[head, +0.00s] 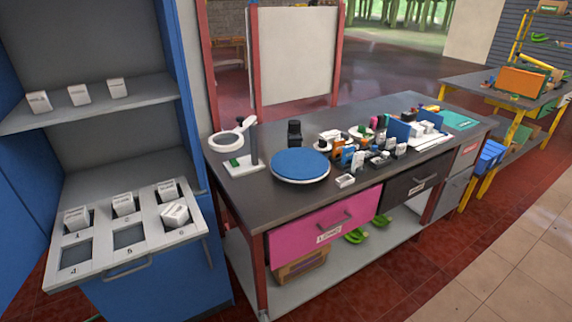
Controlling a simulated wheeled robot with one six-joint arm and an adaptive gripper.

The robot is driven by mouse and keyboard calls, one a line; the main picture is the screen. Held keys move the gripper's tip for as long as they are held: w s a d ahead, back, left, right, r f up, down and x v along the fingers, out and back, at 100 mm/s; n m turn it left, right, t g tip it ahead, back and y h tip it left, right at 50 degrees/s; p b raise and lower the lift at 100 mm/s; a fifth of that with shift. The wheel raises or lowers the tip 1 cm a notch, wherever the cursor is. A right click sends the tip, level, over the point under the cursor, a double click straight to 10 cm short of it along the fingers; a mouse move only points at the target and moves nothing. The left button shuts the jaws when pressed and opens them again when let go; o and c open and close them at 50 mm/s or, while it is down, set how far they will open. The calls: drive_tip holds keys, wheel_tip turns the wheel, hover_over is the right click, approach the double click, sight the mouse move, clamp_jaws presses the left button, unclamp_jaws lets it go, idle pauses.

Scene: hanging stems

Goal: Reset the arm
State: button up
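My arm and gripper are not visible in the head view, so I cannot see how the arm is posed or whether the gripper holds anything. Ahead of me is a dark workbench (245,200) with a pink drawer (300,222) and a black drawer (400,195), both looking closed. A round blue-topped disc (300,165) lies on the bench near its left end.
At left, a blue cabinet (165,285) holds a numbered tray (98,266) with white boxes in several slots; one box is tilted. Its shelf (150,90) bears three boxes. Many small items crowd the bench. Tiled floor (500,255) is clear at right.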

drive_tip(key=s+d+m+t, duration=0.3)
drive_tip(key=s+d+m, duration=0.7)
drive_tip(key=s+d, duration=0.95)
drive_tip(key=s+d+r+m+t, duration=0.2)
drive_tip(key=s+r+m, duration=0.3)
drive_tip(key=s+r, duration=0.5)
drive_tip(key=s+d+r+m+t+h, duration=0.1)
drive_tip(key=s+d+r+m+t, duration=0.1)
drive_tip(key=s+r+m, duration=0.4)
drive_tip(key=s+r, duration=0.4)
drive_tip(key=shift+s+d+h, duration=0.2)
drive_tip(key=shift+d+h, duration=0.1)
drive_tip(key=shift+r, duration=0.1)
